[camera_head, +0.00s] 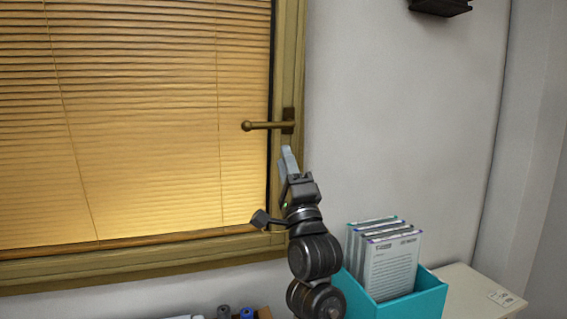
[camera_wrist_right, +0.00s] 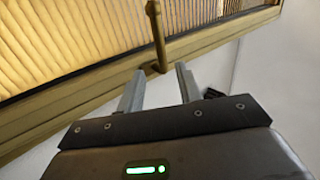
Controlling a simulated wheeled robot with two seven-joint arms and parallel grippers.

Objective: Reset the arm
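My right gripper (camera_head: 288,160) is raised in front of the window frame in the head view, just below the window handle. In the right wrist view my right gripper (camera_wrist_right: 157,88) shows two fingers apart with nothing between them, so it is open. The brass window handle (camera_head: 265,126) points left in the head view. It also shows in the right wrist view (camera_wrist_right: 155,30), just beyond the fingertips; I cannot tell the exact distance. My left gripper is not in view.
The window with closed blinds (camera_head: 140,120) fills the left. A teal box (camera_head: 421,298) holding several upright booklets (camera_head: 389,266) stands right of my right arm, beside a pale table top (camera_head: 465,290). Some small items (camera_head: 246,313) show at the bottom edge.

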